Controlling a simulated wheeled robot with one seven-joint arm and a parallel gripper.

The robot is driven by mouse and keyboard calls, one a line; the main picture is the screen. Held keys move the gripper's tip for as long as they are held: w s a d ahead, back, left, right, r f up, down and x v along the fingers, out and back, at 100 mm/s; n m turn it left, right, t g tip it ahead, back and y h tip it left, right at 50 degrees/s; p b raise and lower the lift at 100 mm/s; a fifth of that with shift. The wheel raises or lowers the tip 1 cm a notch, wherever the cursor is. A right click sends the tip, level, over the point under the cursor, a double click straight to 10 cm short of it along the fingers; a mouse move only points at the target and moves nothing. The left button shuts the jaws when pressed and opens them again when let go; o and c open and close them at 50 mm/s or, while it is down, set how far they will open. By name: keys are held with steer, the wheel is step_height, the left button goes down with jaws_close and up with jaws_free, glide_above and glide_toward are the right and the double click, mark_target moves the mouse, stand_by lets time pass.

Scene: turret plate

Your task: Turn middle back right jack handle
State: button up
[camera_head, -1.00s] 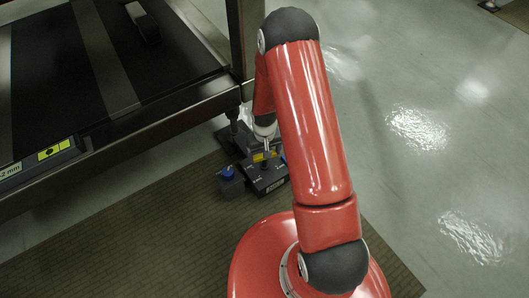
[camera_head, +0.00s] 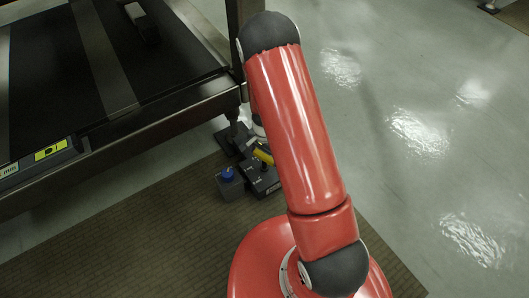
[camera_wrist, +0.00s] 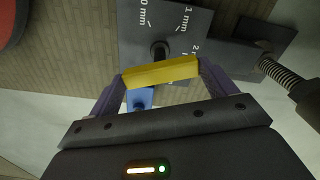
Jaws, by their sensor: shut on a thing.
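The yellow jack handle (camera_wrist: 160,71) runs across the middle of the wrist view, on a dark post above the dark jack block (camera_wrist: 185,22). The block has white "0 mm", "1 mm" and "2" marks. My gripper (camera_wrist: 162,73) is shut on the handle, one finger at each end of it. In the head view, the handle (camera_head: 263,156) shows partly beside my red arm, slanting down to the right above the jack block (camera_head: 262,184).
A small block with a blue knob (camera_head: 228,174) stands left of the jack; a blue part (camera_wrist: 140,98) shows between my fingers. A threaded rod (camera_wrist: 280,72) is at the right. The dark table frame (camera_head: 160,117) stands close by. Open floor (camera_head: 430,120) lies right.

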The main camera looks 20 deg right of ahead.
steer(key=m+p, duration=0.1)
steer(key=m, duration=0.4)
steer(key=shift+r+m, duration=0.1)
steer(key=shift+m, duration=0.2)
steer(key=shift+m+p, duration=1)
steer(key=shift+m, duration=1.2)
steer(key=o, duration=0.9)
steer(key=shift+c, duration=0.2)
step_height(320, 180, up, 8)
steer(key=shift+f+p, duration=0.1)
steer(key=shift+p, duration=0.9)
